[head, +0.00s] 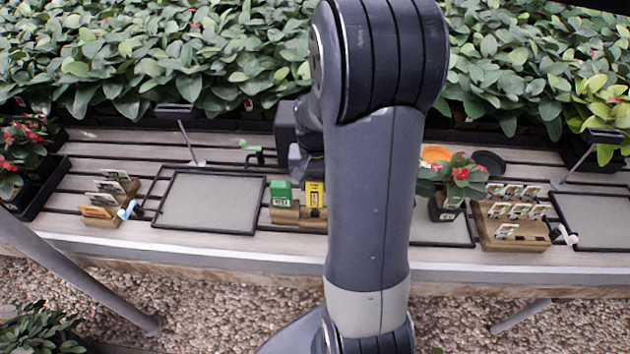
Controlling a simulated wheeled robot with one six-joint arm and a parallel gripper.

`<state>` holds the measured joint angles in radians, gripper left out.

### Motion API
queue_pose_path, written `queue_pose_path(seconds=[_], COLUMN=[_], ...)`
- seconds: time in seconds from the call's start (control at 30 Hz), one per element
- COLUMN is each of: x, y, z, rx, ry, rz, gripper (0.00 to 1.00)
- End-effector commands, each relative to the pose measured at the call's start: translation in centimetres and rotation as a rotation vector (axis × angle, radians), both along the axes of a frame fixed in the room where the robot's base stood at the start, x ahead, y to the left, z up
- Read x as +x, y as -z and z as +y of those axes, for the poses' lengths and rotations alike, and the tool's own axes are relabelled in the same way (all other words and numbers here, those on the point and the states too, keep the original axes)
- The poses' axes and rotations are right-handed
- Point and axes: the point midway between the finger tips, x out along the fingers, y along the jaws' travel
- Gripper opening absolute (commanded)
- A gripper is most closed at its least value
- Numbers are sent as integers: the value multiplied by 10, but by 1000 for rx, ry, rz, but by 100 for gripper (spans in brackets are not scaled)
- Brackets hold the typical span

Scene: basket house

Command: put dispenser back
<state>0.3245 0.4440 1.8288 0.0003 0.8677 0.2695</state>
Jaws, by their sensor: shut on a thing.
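A yellow box-shaped dispenser (315,194) with dark lettering stands upright at the wooden holder (285,215), just left of my arm. A similar green dispenser (281,194) stands in the left part of the same holder. My gripper (313,177) is directly above the yellow one, pointing down, and is shut on its top. My arm hides the fingertips in part and the right end of the holder. I cannot tell whether the yellow dispenser's base is fully seated.
A grey black-framed tray (213,201) lies left of the holder. Card stands (106,197) and (512,222) are at the left and right. Dense foliage lines the back.

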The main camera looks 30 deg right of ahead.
Motion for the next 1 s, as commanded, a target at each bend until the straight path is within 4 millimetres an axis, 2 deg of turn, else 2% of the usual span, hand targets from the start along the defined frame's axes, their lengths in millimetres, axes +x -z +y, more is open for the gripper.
queue_pose_path(seconds=[0.17,0.57,1.0], x=[0,0,0], y=[3,26,26], z=[0,0,0], rx=[0,0,0], ry=[0,0,0], rz=[0,0,0], gripper=[23,23,23])
